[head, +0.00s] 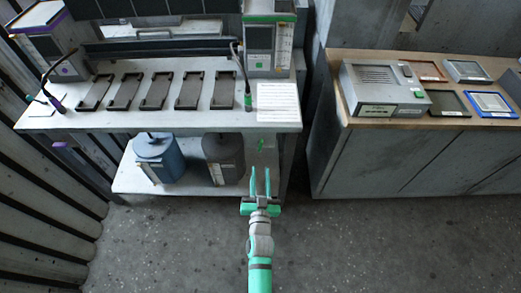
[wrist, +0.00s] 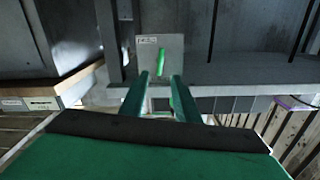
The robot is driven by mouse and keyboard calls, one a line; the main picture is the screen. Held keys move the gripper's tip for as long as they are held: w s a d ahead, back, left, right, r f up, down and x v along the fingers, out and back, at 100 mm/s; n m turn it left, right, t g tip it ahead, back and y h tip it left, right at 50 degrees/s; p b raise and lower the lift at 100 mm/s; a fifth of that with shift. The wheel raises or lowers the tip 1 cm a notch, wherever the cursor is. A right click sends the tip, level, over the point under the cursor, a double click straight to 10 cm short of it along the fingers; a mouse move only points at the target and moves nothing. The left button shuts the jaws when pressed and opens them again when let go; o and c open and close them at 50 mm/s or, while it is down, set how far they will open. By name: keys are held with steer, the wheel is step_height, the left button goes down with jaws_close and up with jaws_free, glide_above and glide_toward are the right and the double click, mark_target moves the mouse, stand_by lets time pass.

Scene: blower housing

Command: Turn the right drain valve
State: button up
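A green valve handle (head: 261,145) shows under the right end of the metal bench in the head view. In the wrist view the same green handle (wrist: 161,62) is a tilted bar on a grey plate (wrist: 176,45) with a small label. My gripper (head: 260,169) is open and empty, with its two fingers apart and pointing at the handle. In the wrist view my gripper (wrist: 160,77) has its fingertips on either side of the handle's lower part in the picture; I cannot tell the gap in depth. No second valve handle is clearly visible.
A blue canister (head: 157,158) and a dark canister (head: 223,158) stand on the lower shelf (head: 196,191), left of my gripper. The bench top (head: 200,118) juts out above. A wooden-topped counter (head: 345,100) stands to the right. The floor in front is clear.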

mark_target(261, 148)
steer(key=w, duration=1.1)
steer(key=shift+w, duration=0.15)
jaws_close()
